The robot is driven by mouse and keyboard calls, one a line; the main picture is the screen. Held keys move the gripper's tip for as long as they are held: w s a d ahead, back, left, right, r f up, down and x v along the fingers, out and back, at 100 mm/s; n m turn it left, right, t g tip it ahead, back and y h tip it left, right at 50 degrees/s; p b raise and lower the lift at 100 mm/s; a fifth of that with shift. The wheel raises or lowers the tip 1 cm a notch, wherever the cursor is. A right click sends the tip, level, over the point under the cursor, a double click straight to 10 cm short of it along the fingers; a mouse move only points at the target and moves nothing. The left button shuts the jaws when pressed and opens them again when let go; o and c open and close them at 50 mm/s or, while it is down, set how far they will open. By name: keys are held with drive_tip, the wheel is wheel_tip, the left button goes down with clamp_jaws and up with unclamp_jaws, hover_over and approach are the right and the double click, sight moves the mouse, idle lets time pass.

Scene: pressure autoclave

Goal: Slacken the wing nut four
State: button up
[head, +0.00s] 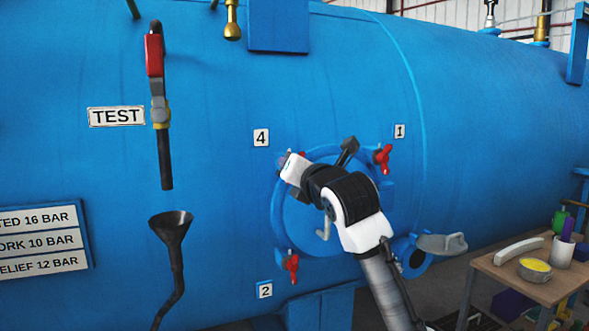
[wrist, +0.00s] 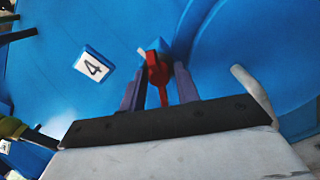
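Wing nut four is red and sits on the upper left rim of the round blue hatch (head: 290,222), by the number 4 plate (head: 261,138). In the wrist view the red wing nut (wrist: 157,75) stands between the two purple fingers of my gripper (wrist: 158,85). The fingers are spread, one on each side, with narrow gaps; I cannot tell whether either touches it. The number 4 plate (wrist: 93,65) is left of the fingers. In the head view my gripper (head: 283,162) is at the hatch's upper left and mostly hides this nut.
Other red wing nuts sit by plate 1 (head: 383,158) and plate 2 (head: 291,264). A dark lever (head: 347,150) rises above my wrist. A black funnel (head: 171,226) is at left. A wooden table (head: 516,282) with several items stands at right.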

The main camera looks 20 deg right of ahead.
drive_tip(key=shift+o, duration=0.9)
drive_tip(key=s+b, duration=0.2)
drive_tip(key=s, duration=1.1)
drive_tip(key=shift+s+d, duration=0.25)
drive_tip(key=shift+s, duration=0.15)
